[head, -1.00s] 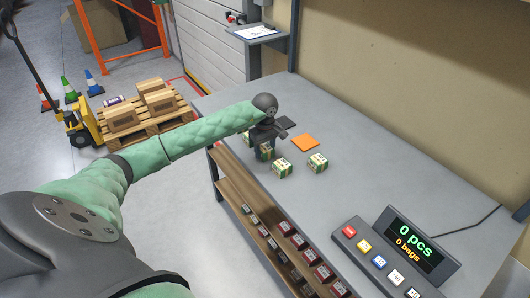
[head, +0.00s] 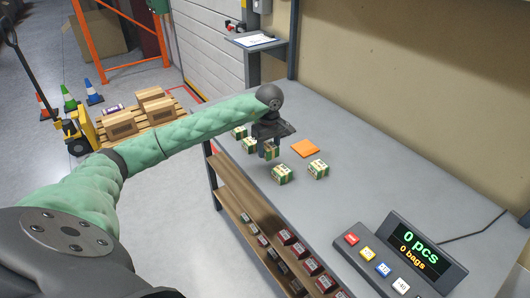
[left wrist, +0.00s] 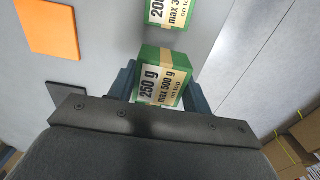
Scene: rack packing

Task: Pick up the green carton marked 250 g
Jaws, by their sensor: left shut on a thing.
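The green carton marked 250 g (left wrist: 160,80) sits between the two blue fingers of my left gripper (left wrist: 158,88) in the left wrist view. Its label also reads "max 500 g on top". In the head view my left gripper (head: 270,148) points down over the table and is shut on this carton (head: 271,152), which appears raised a little above the tabletop. My right gripper is not in view.
Other green cartons stand on the grey table (head: 400,185): two to the left (head: 239,132) (head: 250,145), two in front and right (head: 282,174) (head: 318,169). An orange square (head: 305,148) lies behind. A display (head: 415,245) and buttons stand at the right. Shelves hold dark red packs (head: 286,237).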

